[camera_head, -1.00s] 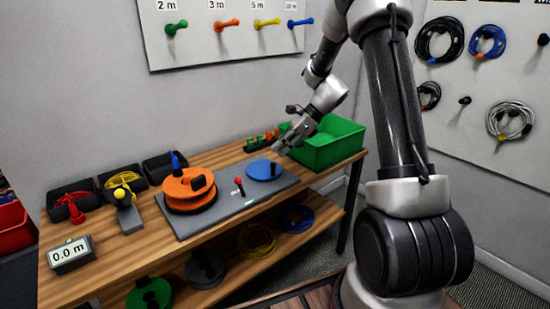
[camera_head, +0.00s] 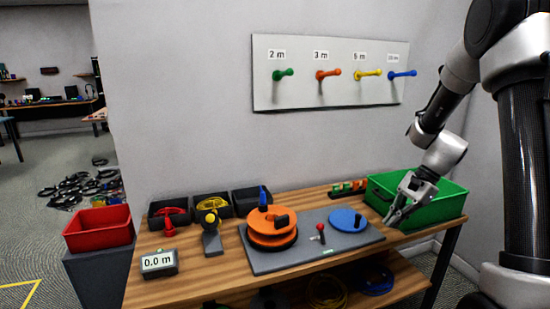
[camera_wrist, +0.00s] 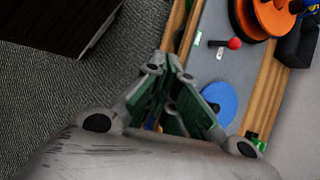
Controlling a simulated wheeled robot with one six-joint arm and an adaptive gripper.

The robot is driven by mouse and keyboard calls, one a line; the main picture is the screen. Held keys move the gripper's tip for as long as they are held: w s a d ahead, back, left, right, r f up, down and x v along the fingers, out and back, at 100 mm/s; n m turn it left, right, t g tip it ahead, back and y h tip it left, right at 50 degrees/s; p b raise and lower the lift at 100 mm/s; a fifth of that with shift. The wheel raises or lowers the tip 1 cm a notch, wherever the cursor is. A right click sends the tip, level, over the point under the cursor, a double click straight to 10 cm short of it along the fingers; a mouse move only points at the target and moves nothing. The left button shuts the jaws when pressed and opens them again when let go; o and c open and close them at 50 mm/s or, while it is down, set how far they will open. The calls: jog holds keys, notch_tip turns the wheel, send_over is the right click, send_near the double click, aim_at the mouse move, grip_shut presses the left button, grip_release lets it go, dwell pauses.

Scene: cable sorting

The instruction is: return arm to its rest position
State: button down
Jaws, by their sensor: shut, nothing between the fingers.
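My gripper (camera_head: 393,220) is at the lower end of my bent arm, on the right of the head view. It shows in front of the green bin (camera_head: 440,207), near the bench's right end, and hides part of that bin. In the wrist view my gripper's fingers (camera_wrist: 172,80) come together with nothing between them. The blue disc (camera_head: 346,219) on the grey plate lies to the left of my gripper and also shows beyond the fingers in the wrist view (camera_wrist: 219,101).
The wooden bench (camera_head: 205,272) carries an orange reel (camera_head: 272,228), a red-knobbed lever (camera_head: 321,232) and a length display (camera_head: 159,263) reading 0.0 m. A red bin (camera_head: 99,228) stands left. A pegboard (camera_head: 330,72) hangs above. Coiled cables (camera_head: 85,186) lie on the floor behind.

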jog(key=s+d+r+n+t+h, duration=0.1)
jog(key=s+r+n+t+h, duration=0.1)
jog(key=s+r+n, duration=0.4)
jog(key=s+r+n+t+h, duration=0.3)
jog(key=s+r+n, duration=0.4)
jog(key=s+r, duration=0.5)
jog(key=shift+s+d+h, duration=0.4)
jog(key=shift+s+h, duration=0.1)
jog(key=shift+s, duration=2.1)
